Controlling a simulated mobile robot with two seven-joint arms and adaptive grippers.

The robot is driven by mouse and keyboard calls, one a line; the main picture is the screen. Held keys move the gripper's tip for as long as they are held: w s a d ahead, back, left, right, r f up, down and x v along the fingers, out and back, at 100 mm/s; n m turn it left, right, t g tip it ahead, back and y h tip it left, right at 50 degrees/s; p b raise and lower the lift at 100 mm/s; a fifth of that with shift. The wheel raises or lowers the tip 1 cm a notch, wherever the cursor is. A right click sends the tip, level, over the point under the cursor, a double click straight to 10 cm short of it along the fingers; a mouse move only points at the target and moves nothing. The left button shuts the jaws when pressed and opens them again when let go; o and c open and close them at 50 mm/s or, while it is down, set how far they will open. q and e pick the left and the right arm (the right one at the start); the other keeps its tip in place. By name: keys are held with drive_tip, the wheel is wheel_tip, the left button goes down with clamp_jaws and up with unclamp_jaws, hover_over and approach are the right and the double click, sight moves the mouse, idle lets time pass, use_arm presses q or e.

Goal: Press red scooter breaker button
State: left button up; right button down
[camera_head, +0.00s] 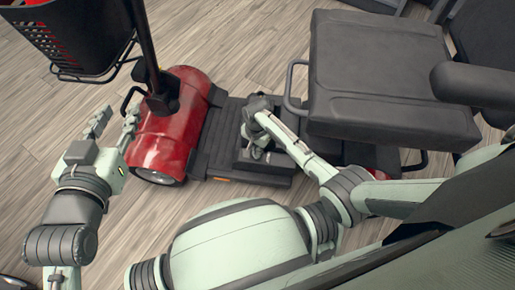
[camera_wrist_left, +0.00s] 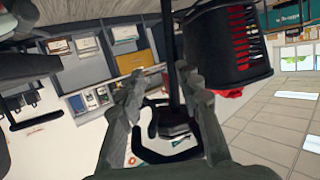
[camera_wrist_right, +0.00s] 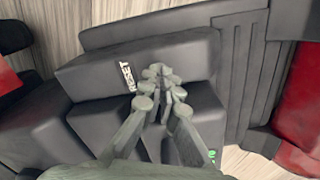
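The red scooter (camera_head: 165,135) stands with its red front at the left and its dark footboard (camera_head: 222,150) running right, under the seat. My right gripper (camera_wrist_right: 162,75) is over the footboard in front of the seat. Its fingertips are together with nothing seen between them, close to a dark box-shaped housing (camera_wrist_right: 195,52) on the scooter. I cannot tell whether they touch it. A white label (camera_wrist_right: 128,77) is on the housing. I cannot make out a breaker button; the fingers may hide it. My left gripper (camera_head: 115,120) is open and empty, left of the red front.
The steering column (camera_head: 147,50) and black basket (camera_head: 65,38) rise near my left gripper. A red scooter part (camera_wrist_right: 300,125) shows at right in the right wrist view. Wooden floor (camera_head: 30,130) is clear at left.

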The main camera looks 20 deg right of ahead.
drive_tip(key=shift+s+d+f, duration=0.1)
drive_tip(key=shift+s+f, duration=0.15)
drive_tip(key=shift+f, duration=0.05)
wheel_tip(320, 180, up, 9)
drive_tip(key=shift+w+f, duration=0.2)
idle(0.6)
